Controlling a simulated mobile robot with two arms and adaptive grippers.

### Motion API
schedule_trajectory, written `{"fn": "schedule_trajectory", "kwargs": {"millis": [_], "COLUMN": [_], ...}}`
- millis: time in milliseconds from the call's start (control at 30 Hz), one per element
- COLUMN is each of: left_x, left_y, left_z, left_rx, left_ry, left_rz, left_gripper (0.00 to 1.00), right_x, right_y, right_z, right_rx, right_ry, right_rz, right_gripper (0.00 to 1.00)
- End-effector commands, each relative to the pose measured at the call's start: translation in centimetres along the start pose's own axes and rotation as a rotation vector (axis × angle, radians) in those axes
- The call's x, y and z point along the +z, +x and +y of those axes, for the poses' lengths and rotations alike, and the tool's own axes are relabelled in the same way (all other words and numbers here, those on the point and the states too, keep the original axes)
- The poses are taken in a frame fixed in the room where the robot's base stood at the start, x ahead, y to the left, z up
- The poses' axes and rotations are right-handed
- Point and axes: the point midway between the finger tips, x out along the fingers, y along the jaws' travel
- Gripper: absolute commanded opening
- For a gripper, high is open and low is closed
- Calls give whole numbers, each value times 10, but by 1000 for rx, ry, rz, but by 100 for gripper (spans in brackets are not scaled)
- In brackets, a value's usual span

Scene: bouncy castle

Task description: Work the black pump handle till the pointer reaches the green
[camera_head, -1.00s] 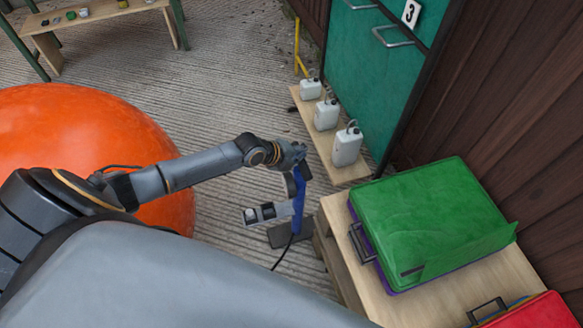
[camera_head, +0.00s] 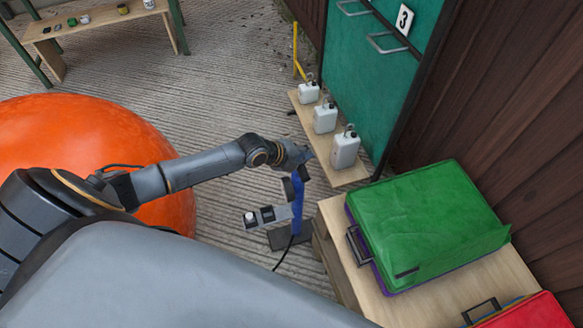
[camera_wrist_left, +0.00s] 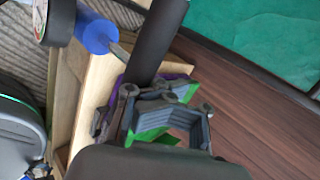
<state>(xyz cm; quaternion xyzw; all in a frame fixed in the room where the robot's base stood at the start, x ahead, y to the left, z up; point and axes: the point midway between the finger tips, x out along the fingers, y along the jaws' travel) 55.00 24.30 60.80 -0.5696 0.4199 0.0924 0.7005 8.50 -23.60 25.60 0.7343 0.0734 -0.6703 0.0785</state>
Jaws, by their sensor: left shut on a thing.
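The blue pump (camera_head: 297,207) stands upright on a dark foot (camera_head: 284,238) on the ground, left of the wooden bench. My left gripper (camera_head: 304,164) is over the pump's top end in the head view. In the left wrist view, the gripper (camera_wrist_left: 163,104) is shut on the black pump handle (camera_wrist_left: 161,42), a thick dark bar. A thin metal rod shows between the handle and the blue barrel (camera_wrist_left: 96,33). A round dark part (camera_wrist_left: 54,20) is beside the barrel. My right gripper is out of view.
A wooden bench (camera_head: 345,288) with a green case (camera_head: 425,225) and a red case (camera_head: 535,314) is close on the right. White bottles (camera_head: 345,150) stand on a plank by the teal panel. A big orange ball (camera_head: 85,145) is at left.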

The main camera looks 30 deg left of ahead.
Motion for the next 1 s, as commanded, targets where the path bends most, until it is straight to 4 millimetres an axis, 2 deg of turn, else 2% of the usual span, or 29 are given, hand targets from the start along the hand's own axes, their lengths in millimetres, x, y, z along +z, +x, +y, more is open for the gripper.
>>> {"fn": "schedule_trajectory", "kwargs": {"millis": [533,833,867,900,1000], "left_x": [2,2,2,2,2], "left_y": [-39,-40,-40,-41,-43], "left_z": [-35,-38,-38,-38,-40], "left_rx": [10,10,10,10,9], "left_ry": [2,1,1,1,1], "left_rz": [-5,-4,-4,-4,-4], "left_gripper": [0,0,4,0,0], "right_x": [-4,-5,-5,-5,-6], "right_y": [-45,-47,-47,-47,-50], "right_z": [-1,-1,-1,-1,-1], "right_rx": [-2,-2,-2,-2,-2], "right_ry": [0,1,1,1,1], "right_rz": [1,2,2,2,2], "right_gripper": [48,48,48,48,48]}}
